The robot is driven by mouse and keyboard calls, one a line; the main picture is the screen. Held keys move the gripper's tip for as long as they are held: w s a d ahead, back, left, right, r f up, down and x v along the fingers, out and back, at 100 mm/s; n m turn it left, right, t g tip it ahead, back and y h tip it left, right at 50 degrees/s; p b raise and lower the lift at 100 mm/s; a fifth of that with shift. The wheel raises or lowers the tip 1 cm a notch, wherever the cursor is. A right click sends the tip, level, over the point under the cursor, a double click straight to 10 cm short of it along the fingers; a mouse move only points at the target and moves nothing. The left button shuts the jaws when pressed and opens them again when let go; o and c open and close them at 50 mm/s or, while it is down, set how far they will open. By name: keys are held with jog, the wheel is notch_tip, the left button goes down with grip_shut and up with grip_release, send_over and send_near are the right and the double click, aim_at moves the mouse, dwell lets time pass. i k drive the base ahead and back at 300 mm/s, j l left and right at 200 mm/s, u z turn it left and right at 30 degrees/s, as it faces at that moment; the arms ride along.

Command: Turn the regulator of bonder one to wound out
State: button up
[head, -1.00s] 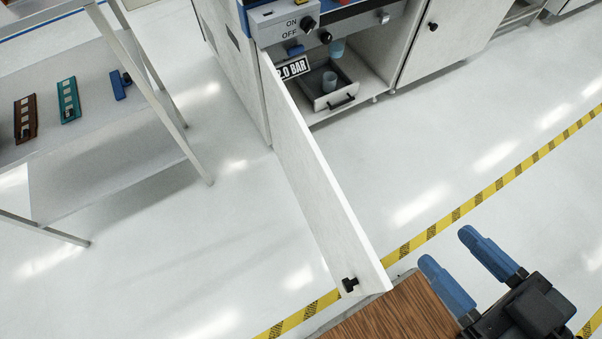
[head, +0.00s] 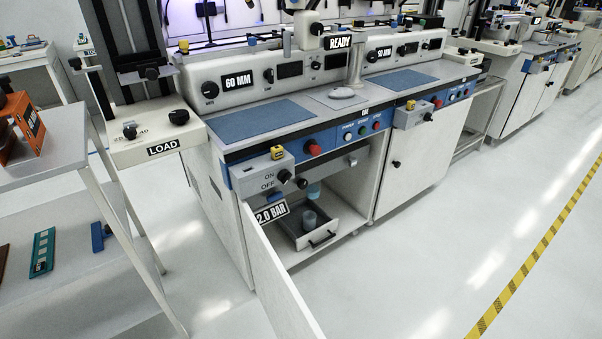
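The bonder bench (head: 330,125) with the open lower cabinet stands in the middle of the head view. A grey box (head: 262,172) marked ON and OFF hangs at its front left corner and has a black knob (head: 284,176). Just right of and below it is a second black knob (head: 301,183), near a blue cup-like part (head: 314,191); this looks like the regulator. A 2.0 BAR plate (head: 271,214) sits below the box. I cannot read how far the knob is wound. My gripper is not in view now.
The white cabinet door (head: 282,285) swings out toward me, left of the opening. A pulled-out drawer (head: 318,237) holds a cup. A shelf table (head: 45,170) stands at left beside the LOAD unit (head: 150,140). The floor at right is clear up to a yellow-black stripe (head: 530,265).

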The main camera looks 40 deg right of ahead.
aim_at(302, 183)
jog(key=k+l, duration=0.1)
jog(key=l, duration=0.85)
jog(key=i+l, duration=0.55)
jog(key=l, duration=0.15)
